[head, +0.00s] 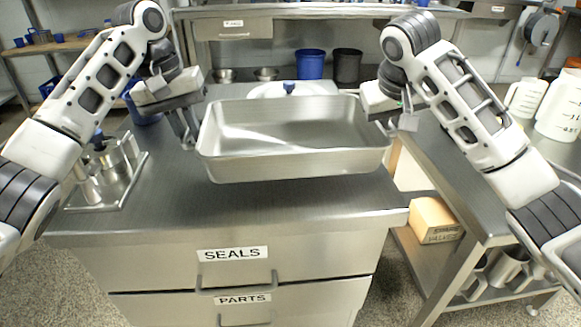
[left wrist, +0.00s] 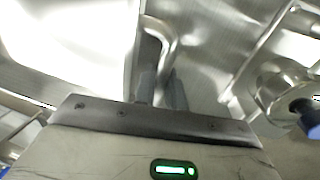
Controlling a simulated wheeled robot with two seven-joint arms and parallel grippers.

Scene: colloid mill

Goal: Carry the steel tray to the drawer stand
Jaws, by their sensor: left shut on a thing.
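The steel tray (head: 290,165) is a deep, empty rectangular pan, held about level between my two arms in the head view. It shows above the steel top of the drawer stand (head: 230,216), whose drawers are labelled SEALS and PARTS. My left gripper (head: 187,135) is at the tray's left end, shut on its handle. In the left wrist view the looped handle (left wrist: 165,50) passes between the fingers, with the tray wall (left wrist: 70,45) beside it. My right gripper (head: 388,128) is at the tray's right end; its fingertips are too small and partly hidden to judge.
A small tray with steel canisters (head: 108,170) stands on the stand's left side. A blue-knobbed lid (head: 289,89) is behind the steel tray. Blue (head: 311,64) and black (head: 347,66) buckets stand further back. A side table at right holds white jugs (head: 560,105). The stand's front top is clear.

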